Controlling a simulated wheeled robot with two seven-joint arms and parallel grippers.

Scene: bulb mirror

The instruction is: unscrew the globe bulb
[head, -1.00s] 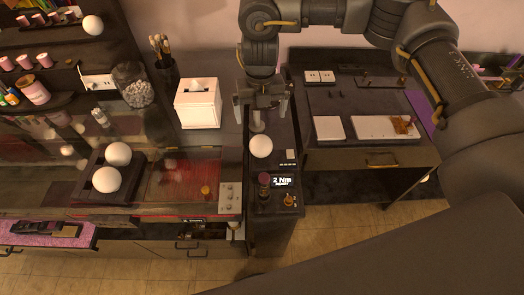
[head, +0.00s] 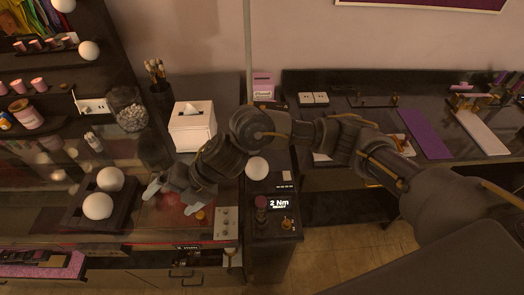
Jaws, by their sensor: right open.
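Several white globe bulbs are in the head view. One globe bulb (head: 88,50) is on the dark mirror frame at the upper left, with another bulb (head: 63,5) above it at the picture's top edge. Two more, a rear bulb (head: 110,179) and a front bulb (head: 97,206), sit in a dark tray (head: 72,218). Another bulb (head: 257,167) is on the black unit with the "2 Nm" display (head: 278,204). My right gripper (head: 172,200) is open and empty over the reddish mat, right of the tray and apart from its bulbs. My left gripper is out of view.
A white tissue box (head: 192,128), a jar of pale balls (head: 129,112) and a brush holder (head: 162,95) stand behind my right gripper. A dark side table (head: 330,190) is at the right.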

